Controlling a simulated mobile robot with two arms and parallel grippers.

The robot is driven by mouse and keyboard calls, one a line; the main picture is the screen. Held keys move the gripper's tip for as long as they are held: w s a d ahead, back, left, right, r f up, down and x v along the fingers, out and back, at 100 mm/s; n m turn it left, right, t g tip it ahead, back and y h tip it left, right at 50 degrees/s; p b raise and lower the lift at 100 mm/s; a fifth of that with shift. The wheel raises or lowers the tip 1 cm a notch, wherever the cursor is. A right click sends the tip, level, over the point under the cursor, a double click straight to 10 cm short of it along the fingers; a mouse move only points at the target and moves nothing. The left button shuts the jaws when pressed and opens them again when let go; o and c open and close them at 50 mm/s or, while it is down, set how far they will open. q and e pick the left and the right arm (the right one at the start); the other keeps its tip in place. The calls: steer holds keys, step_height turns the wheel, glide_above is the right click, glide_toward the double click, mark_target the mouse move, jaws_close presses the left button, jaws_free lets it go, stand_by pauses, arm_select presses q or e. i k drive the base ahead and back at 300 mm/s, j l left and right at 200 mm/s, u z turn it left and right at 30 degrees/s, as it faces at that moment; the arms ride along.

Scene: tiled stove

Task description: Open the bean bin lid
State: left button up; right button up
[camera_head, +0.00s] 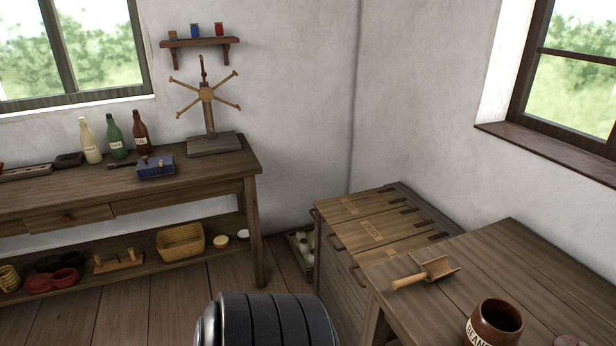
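A wooden chest of bins (337,280) stands in the corner between the two tables. Its top has several plank lids side by side, a far lid (375,202), a middle lid (390,222) and a near lid (413,247). All look shut, with dark hinges toward the right wall and handles at the left edge. Small labels lie on the lids, but I cannot read which is the bean bin. Neither gripper is in view. A dark ribbed part of my own arm shows at the bottom centre, apart from the chest.
The right table (560,262) hides part of the chest's near side. On it are a wooden scoop (432,271) and a brown jar (497,322) marked BEANS. A left workbench (100,196) holds bottles and a spoked wheel stand (208,110).

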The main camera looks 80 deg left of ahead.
mark_target(345, 209)
steer(key=u, duration=2.4)
